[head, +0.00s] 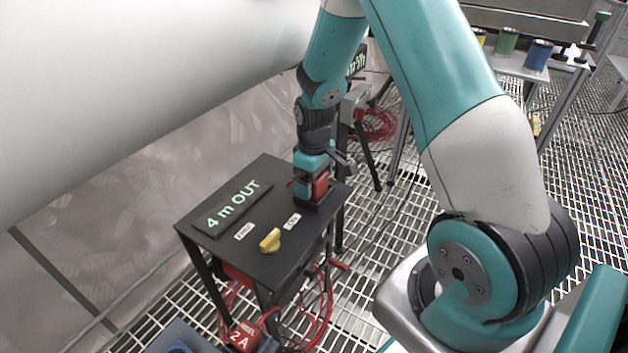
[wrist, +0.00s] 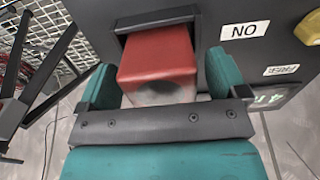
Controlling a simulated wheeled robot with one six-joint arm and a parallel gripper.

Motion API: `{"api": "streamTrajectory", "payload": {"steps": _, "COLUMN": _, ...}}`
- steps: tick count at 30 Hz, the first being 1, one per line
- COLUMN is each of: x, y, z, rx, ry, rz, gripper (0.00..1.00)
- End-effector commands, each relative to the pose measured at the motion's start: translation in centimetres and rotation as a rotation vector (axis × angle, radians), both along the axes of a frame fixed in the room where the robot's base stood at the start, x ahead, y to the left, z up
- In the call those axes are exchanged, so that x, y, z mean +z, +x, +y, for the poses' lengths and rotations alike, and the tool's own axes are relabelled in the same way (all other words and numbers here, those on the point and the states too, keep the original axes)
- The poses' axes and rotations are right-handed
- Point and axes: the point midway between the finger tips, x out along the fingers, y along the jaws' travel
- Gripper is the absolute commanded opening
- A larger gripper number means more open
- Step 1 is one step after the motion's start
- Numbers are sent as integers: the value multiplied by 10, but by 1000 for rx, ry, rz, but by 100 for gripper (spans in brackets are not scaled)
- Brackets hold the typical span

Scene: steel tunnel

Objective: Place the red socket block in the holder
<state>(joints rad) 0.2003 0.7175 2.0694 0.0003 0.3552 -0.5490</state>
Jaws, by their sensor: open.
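The red socket block (head: 320,186) is at the right corner of the small black table, beside my gripper's fingers. In the wrist view the red block (wrist: 158,55) sits between the two teal fingers, with its far end inside a black raised frame, the holder (wrist: 158,18). In the head view the holder (head: 309,206) shows only as a dark base under the block. My gripper (head: 311,180) points down over the block. In the wrist view its fingers (wrist: 160,84) are spread, with a gap visible at the right side. The block's lower seating is hidden.
The black table (head: 215,243) carries a sign reading "4 m OUT" (head: 232,205), white labels and a yellow knob (head: 270,240). Red cables and a red box (head: 243,337) are below it. A large pale pipe (head: 130,80) runs along the left.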

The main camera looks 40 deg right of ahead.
Motion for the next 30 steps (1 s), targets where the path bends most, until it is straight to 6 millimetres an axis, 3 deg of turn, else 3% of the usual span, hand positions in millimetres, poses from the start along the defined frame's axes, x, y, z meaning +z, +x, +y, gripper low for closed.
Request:
{"api": "streamTrajectory", "payload": {"steps": 9, "x": 70, "y": 1, "z": 0, "rx": 0, "ry": -1, "rz": -6, "gripper": 91}}
{"api": "streamTrajectory", "payload": {"steps": 15, "x": 103, "y": 1, "z": 0, "rx": 0, "ry": -1, "rz": -4, "gripper": 91}}
{"api": "streamTrajectory", "payload": {"steps": 21, "x": 115, "y": 0, "z": 0, "rx": 0, "ry": -1, "rz": -1, "gripper": 91}}
{"api": "streamTrajectory", "payload": {"steps": 30, "x": 115, "y": 0, "z": 0, "rx": 0, "ry": -1, "rz": -1, "gripper": 91}}
